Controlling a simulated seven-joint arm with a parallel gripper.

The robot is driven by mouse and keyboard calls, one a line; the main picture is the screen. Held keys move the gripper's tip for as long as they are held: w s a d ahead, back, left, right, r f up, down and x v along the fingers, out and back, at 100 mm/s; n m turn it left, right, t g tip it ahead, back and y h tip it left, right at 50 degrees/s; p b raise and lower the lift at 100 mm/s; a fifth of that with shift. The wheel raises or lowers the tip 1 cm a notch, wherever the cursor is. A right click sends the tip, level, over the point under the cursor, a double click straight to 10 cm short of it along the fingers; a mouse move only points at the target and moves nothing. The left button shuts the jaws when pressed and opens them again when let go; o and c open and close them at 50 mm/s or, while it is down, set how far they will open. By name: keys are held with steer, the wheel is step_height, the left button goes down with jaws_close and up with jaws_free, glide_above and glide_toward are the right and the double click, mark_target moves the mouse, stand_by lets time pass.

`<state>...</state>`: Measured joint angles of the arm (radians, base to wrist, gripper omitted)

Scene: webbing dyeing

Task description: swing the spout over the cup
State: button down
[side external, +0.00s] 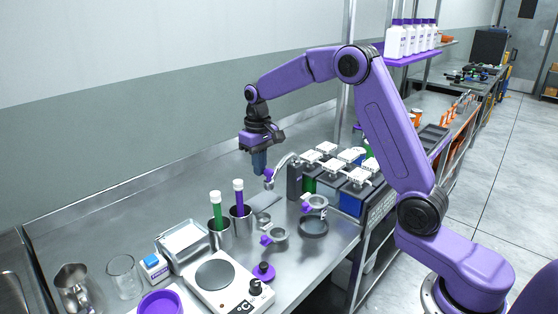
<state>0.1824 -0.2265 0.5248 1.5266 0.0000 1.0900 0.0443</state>
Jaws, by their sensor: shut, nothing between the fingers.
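The spout (282,161) is a curved silver tube on the left of a dark dispenser block (294,182). A purple piece (269,179) sits at its lower left end. My gripper (259,172) points down, shut and empty, just left of the spout in the picture; I cannot tell whether they touch. I cannot tell which cup the task means. The spout does not appear above either.
A hotplate (228,282), a metal tray (184,247) and glassware (122,275) stand at front left. The bench behind my gripper is clear.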

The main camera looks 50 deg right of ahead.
mark_target(272, 175)
steer(key=shift+s, duration=0.85)
steer(key=shift+s+d, duration=0.1)
steer(key=shift+s+d, duration=0.25)
steer(key=shift+s, duration=0.8)
steer(key=shift+s+d, duration=0.2)
steer(key=shift+s, duration=0.35)
steer(key=shift+s+d, duration=0.2)
steer(key=shift+s, duration=0.4)
steer(key=shift+s+d, duration=0.6)
steer(key=shift+s, duration=0.35)
